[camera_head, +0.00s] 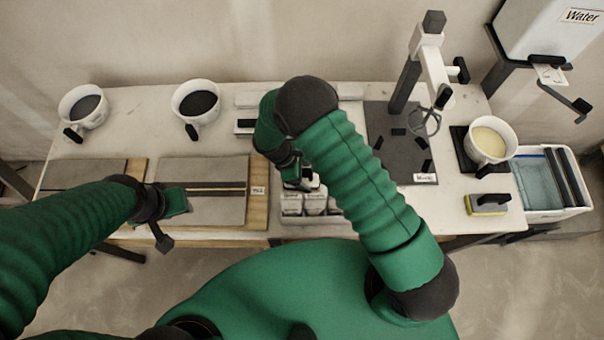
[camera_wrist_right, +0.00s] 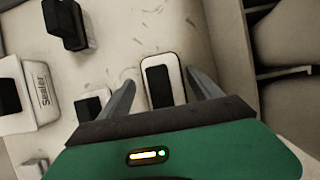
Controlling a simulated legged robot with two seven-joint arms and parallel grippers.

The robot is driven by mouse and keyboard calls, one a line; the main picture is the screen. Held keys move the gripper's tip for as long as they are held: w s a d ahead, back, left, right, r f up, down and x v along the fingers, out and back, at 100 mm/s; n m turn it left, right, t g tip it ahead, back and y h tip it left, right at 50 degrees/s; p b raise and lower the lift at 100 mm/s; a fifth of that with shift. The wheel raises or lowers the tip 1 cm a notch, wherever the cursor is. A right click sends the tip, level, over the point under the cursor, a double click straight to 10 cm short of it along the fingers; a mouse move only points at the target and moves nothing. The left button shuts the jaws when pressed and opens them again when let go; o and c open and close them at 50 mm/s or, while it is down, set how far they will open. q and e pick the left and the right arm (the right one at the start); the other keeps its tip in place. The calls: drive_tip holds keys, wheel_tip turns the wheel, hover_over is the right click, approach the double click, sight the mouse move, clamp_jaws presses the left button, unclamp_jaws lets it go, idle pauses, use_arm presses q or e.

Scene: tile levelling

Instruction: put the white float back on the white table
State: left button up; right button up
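The white float, a small rounded white plate with a black grip, shows in the right wrist view (camera_wrist_right: 160,80). It appears against the pale, scuffed surface of the white table (camera_head: 330,90), between the tips of my right gripper (camera_wrist_right: 161,78). The two fingers stand apart, one on each side of the float, with a thin gap visible at each side. I cannot tell its exact height above the table. In the head view my right gripper (camera_head: 303,184) points down at the table's front middle; my arm hides most of that spot. My left gripper (camera_head: 168,207) is over the left boards.
White containers (camera_head: 303,204) sit in a tray at the front edge. Two buckets (camera_head: 84,106) (camera_head: 197,101) stand at the back left. A dark mat (camera_head: 404,150) with a mixer stand, a cream-filled bucket (camera_head: 490,140), a yellow sponge (camera_head: 487,205) and a water tub (camera_head: 545,180) are right.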

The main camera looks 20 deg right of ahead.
drive_tip(key=shift+d, duration=0.45)
drive_tip(key=v, duration=0.4)
drive_tip(key=b+v, duration=0.1)
drive_tip(key=v, duration=0.6)
drive_tip(key=shift+a+r, duration=0.25)
drive_tip(key=shift+a, duration=0.25)
drive_tip(key=shift+d+r, duration=0.1)
drive_tip(key=shift+r, duration=0.25)
use_arm(q)
drive_tip(key=shift+d+f, duration=0.2)
drive_tip(key=shift+f, duration=0.5)
use_arm(e)
drive_tip(key=s+d+r+m+t+y, duration=0.3)
drive_tip(key=s+d+r+m, duration=0.6)
drive_tip(key=m, duration=0.5)
drive_tip(key=shift+s+d+r+m+t+y, duration=0.2)
drive_tip(key=shift+s+d+m+t+y, duration=0.2)
drive_tip(key=shift+s+d+y, duration=0.3)
use_arm(q)
drive_tip(key=shift+s+d, duration=0.1)
drive_tip(key=shift+s, duration=0.05)
use_arm(e)
drive_tip(key=shift+s+d, duration=0.1)
